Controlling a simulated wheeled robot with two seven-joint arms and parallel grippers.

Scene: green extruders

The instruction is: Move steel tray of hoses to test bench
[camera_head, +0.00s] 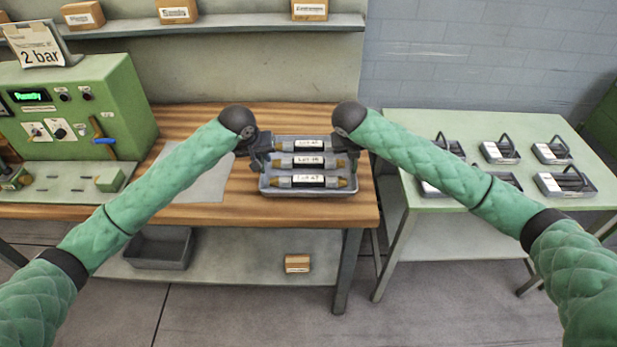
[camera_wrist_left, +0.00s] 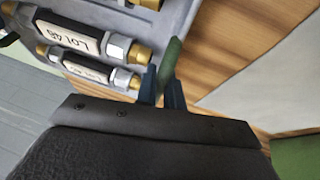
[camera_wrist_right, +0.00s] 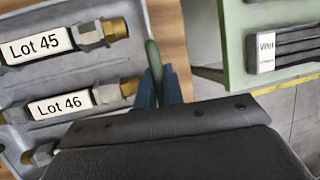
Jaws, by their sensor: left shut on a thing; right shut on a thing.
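The steel tray (camera_head: 308,192) holds three hoses with brass ends and white lot labels, lying side by side. It is at the right part of the wooden bench (camera_head: 240,205); whether it touches the wood I cannot tell. My left gripper (camera_head: 262,160) is shut on the tray's green left handle (camera_wrist_left: 172,62). My right gripper (camera_head: 352,158) is shut on the green right handle (camera_wrist_right: 153,62). The right wrist view shows hoses labelled Lot 45 (camera_wrist_right: 38,45) and Lot 46 (camera_wrist_right: 62,104). The left wrist view shows the Lot 46 hose (camera_wrist_left: 80,35).
A green test machine (camera_head: 120,100) stands on the bench at left, with a grey mat (camera_head: 200,180) beside it. A green table (camera_head: 400,125) at right holds several small trays. A shelf (camera_head: 240,25) with boxes hangs behind. A grey bin (camera_head: 160,248) sits below.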

